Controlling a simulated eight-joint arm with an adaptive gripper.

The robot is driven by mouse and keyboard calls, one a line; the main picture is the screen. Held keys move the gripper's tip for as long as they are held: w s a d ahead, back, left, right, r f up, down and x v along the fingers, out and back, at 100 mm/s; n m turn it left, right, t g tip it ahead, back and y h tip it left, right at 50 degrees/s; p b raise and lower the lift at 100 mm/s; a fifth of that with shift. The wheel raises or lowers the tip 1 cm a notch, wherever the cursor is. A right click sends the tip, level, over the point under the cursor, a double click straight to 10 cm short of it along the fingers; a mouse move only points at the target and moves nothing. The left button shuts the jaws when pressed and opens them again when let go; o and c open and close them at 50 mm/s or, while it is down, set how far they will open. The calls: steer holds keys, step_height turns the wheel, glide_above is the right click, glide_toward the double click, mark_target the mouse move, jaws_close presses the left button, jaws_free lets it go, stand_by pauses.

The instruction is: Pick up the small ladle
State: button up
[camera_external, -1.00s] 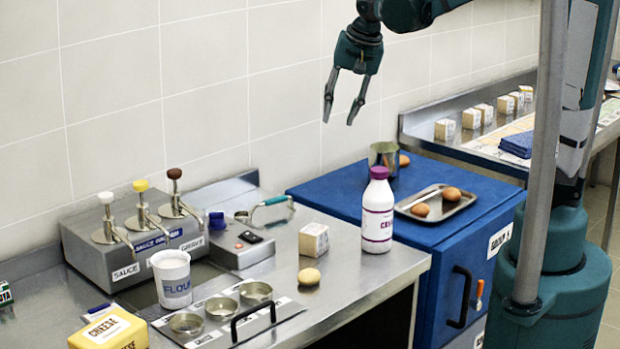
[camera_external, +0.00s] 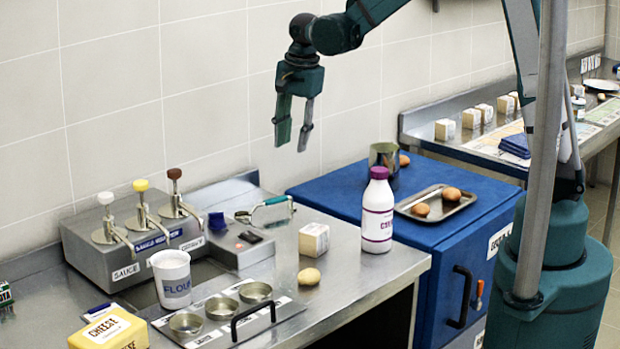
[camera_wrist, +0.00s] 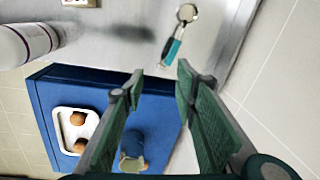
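The small ladle (camera_external: 272,207) has a teal handle and a metal bowl. It lies on the steel counter near the wall, left of the blue cabinet. In the wrist view the ladle (camera_wrist: 174,46) is at the top, its round bowl toward the top edge and its teal handle pointing down the picture. My gripper (camera_external: 293,144) is above the counter, higher than the ladle and apart from it. In the wrist view my gripper (camera_wrist: 161,72) is open, with nothing between its fingers, and the ladle's handle lies beyond the fingertips.
A white bottle with a purple cap (camera_external: 378,212) stands right of the ladle. A metal jug (camera_external: 383,163) and a tray (camera_external: 454,206) with eggs are on the blue cabinet (camera_external: 335,190). A sauce dispenser (camera_external: 135,245) is at left. The tiled wall is close behind.

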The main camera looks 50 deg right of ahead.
mark_target(268, 200)
steer(key=w+a+f+m, duration=0.1)
steer(key=w+f, duration=0.1)
steer(key=f, duration=0.1)
steer(key=w+a+f+m+g, duration=0.1)
steer(key=w+f+m, duration=0.1)
steer(key=f, duration=0.2)
steer(key=w+a+f+m+p, duration=0.1)
steer(key=w+f, duration=0.2)
steer(key=f, duration=0.1)
steer(key=shift+a+m+g, duration=0.2)
steer(key=shift+m+g, duration=0.1)
steer(key=shift+s+f, duration=0.1)
steer(key=shift+f, duration=0.05)
steer(key=shift+f, duration=1.15)
steer(key=shift+s+d+f, duration=0.1)
steer(key=shift+f, duration=1.2)
steer(key=shift+s+f, duration=0.1)
steer(key=shift+f, duration=1.2)
steer(key=shift+c, duration=0.4)
jaws_close()
